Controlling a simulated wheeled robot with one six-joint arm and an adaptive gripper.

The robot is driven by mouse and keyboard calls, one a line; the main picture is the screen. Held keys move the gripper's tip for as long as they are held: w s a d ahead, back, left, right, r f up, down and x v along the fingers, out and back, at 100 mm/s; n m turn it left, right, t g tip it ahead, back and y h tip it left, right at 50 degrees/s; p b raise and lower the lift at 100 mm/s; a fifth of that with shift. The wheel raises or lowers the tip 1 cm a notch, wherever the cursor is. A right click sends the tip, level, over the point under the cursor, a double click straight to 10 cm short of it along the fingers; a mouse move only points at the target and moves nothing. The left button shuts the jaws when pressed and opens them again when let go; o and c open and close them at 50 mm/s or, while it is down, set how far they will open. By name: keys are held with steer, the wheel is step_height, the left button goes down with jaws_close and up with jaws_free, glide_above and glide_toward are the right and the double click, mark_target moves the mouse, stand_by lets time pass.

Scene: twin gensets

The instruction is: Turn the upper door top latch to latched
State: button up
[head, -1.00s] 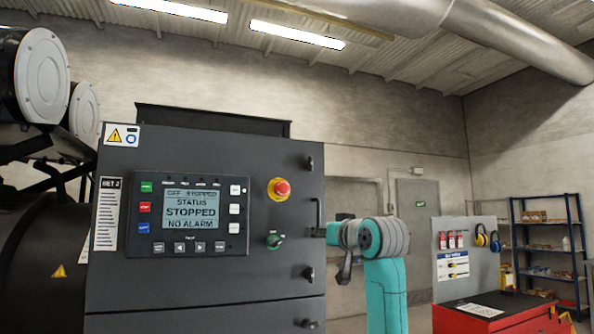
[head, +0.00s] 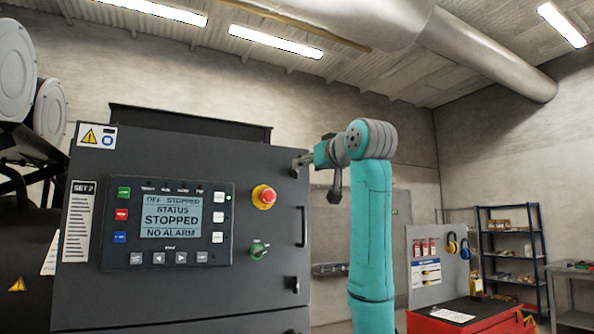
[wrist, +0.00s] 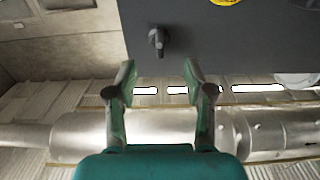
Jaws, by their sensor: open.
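The upper door top latch (head: 296,171) is a small dark knob at the upper right edge of the dark grey cabinet door (head: 150,275). In the wrist view the latch (wrist: 158,40) points down the picture from the door face, just beyond the fingertips and roughly centred between them. My gripper (wrist: 158,70) is open and empty. In the head view my gripper (head: 308,159) is at the right of the latch, close to it; I cannot tell whether they touch.
A vertical door handle (head: 304,220), a lower latch (head: 295,285), a green selector switch (head: 259,250) and a red emergency stop (head: 264,197) stick out from the door. A red tool cabinet (head: 470,318) stands at right.

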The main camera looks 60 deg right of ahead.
mark_target(292, 170)
steer(key=x, duration=0.6)
steer(key=shift+w, duration=0.3)
steer(key=shift+d, duration=0.15)
jaws_close()
